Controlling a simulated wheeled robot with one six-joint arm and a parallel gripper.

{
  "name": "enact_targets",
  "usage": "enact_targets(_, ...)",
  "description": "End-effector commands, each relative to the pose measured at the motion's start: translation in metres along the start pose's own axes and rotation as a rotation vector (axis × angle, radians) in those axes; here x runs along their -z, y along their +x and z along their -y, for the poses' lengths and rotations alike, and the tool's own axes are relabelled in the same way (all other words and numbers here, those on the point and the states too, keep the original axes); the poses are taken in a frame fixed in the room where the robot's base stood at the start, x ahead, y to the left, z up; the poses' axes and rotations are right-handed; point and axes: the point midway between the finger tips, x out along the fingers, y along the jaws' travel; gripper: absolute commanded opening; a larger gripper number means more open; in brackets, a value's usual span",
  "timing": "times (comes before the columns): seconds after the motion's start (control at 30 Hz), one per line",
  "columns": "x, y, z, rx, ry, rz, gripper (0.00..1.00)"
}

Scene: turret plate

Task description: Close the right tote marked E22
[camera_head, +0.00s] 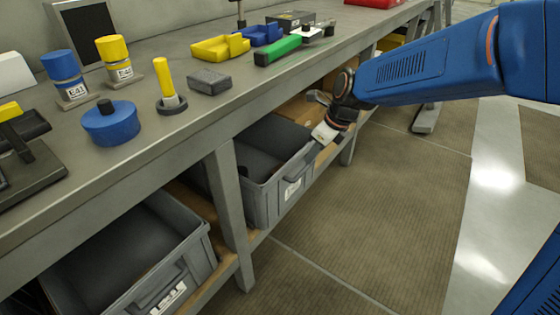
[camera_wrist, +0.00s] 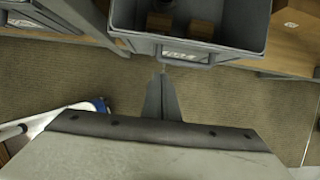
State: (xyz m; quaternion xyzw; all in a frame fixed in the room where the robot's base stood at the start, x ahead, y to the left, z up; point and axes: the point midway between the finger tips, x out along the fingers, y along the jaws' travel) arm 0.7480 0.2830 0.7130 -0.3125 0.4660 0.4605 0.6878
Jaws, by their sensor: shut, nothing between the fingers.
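In the head view, the right grey tote (camera_head: 262,203) is on the shelf under the bench. It juts out past the bench front, with its open top showing. Its front bears a handle and a white label, too small to read. My gripper (camera_head: 326,133) is near this tote's front right corner, shut and empty. In the wrist view the shut fingertips (camera_wrist: 160,76) point at a grey tote front (camera_wrist: 200,62) with a handle and label. I cannot tell whether the fingertips touch the handle.
Another grey tote (camera_head: 205,243) sits pulled out at lower left, beyond a bench leg (camera_head: 228,205). The floor (camera_head: 385,205) before the bench is clear.

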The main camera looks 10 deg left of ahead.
Motion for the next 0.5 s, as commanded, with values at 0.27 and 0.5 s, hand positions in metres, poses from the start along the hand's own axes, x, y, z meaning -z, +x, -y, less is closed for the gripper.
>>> enact_targets(0.27,0.007,0.016,-0.004,-0.001,0.003,0.0,0.0)
enact_targets(0.5,0.008,0.057,-0.004,-0.002,0.003,-0.002,0.0)
